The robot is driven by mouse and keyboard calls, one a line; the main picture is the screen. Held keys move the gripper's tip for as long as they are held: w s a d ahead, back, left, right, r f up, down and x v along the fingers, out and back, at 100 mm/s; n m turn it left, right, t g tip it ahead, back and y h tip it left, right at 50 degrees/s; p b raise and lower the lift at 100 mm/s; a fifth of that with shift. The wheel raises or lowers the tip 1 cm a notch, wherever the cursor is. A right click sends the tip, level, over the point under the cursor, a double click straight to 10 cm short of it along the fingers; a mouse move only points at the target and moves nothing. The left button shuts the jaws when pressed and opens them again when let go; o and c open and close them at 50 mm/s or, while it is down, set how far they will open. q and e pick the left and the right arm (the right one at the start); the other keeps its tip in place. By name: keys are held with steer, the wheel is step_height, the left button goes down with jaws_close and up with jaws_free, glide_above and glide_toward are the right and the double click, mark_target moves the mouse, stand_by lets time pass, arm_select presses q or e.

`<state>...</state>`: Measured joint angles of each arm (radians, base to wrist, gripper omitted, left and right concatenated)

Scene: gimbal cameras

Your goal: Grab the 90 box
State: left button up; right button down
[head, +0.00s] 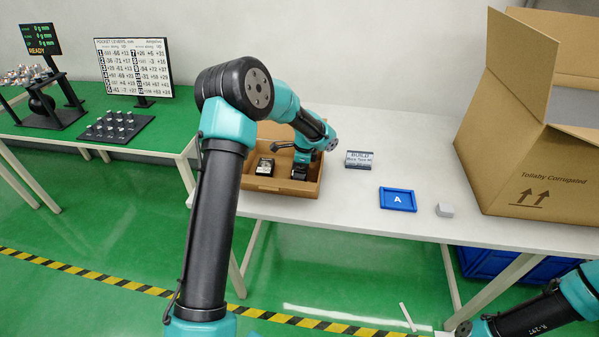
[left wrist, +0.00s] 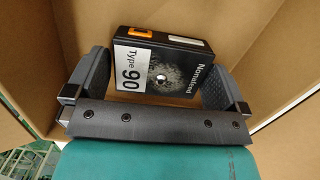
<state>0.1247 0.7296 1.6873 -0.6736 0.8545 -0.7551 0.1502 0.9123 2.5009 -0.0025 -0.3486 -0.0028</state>
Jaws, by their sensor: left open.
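The 90 box (left wrist: 178,52), black with a white "Type 90" label and an orange patch, is inside a cardboard tray in the left wrist view. My left gripper (left wrist: 150,82) is open, with one finger on each side of the box; I cannot tell whether they touch it. In the head view my left gripper (head: 301,171) reaches down into the right part of the open cardboard tray (head: 268,185) and hides most of what is beneath it. Another dark box (head: 265,167) sits in the tray's left part. My right arm shows at lower right, its gripper out of view.
The tray's walls stand close around my left gripper. A large open carton (head: 525,180) stands at far right.

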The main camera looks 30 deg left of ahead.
arm_select(q)
steer(key=shift+c, duration=0.3)
steer(key=c, duration=0.6)
steer(key=shift+r, duration=0.15)
steer(key=shift+c, duration=0.2)
step_height(320, 180, up, 10)
stand_by(0.4)
stand_by(0.3)
